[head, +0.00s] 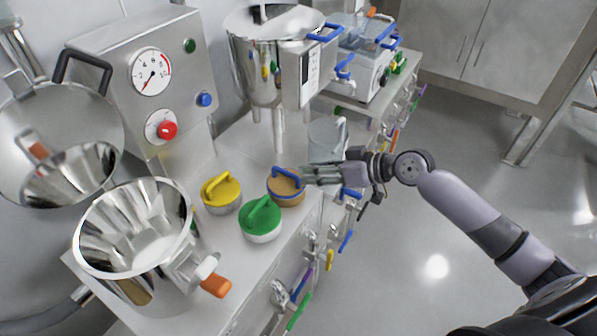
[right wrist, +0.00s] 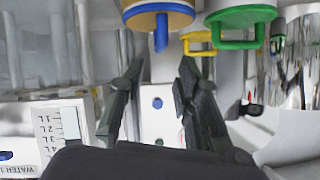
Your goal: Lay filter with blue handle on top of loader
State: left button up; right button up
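The filter with blue handle (head: 286,187) is a round tan cap with a blue rim, on the steel counter beside green (head: 261,220) and yellow (head: 221,193) ones. My right gripper (head: 304,174) is at its right side by the handle. The right wrist view shows the blue handle (right wrist: 160,34) in line with the gap between the open, empty fingers (right wrist: 161,72), just beyond the tips. Contact is not visible. Which vessel is the loader is unclear: an open steel bowl (head: 100,262) stands front left, a steel hopper (head: 262,92) at the back. My left gripper is out of view.
A clear jug (head: 325,140) stands close behind my right gripper. A control box with a gauge (head: 152,72) rises at the back left. Several coloured handles line the counter front. The floor (head: 420,240) to the right is free.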

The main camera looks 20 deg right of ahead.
jog(key=shift+b+v, duration=0.3)
jog(key=shift+v, duration=2.45)
jog(key=w+d+f+m+h, duration=0.1)
jog(key=d+f+m+h, duration=0.1)
jog(key=d+f, duration=0.5)
jog(key=w+d+f+m+h, duration=0.1)
jog(key=d+f+m+h, duration=0.1)
jog(key=f, duration=0.8)
jog(key=s+d+f+m+g+h, duration=0.1)
jog(key=s+d+f+h, duration=0.1)
jog(key=s+f, duration=0.65)
jog(key=s+d+f+m+g+h, duration=0.1)
jog(key=s+d+f+h, duration=0.15)
jog(key=f, duration=1.15)
jog(key=s+a+f+g, duration=0.3)
jog(key=s+a+f, duration=0.1)
jog(key=s+f, duration=0.75)
jog(key=s+a+f+n+g, duration=0.1)
jog(key=s+a+f, duration=0.1)
jog(key=s+a, duration=0.2)
jog(key=s+a+f+n+g, duration=0.1)
jog(key=s+a+f, duration=0.2)
jog(key=s, duration=0.7)
jog(key=s+a+f+g, duration=0.1)
jog(key=s+a+f, duration=0.2)
jog(key=s+a, duration=0.2)
jog(key=s, duration=0.2)
jog(key=shift+s+a+f+n, duration=0.2)
jog(key=shift+s+n, duration=0.15)
jog(key=shift+n, duration=0.05)
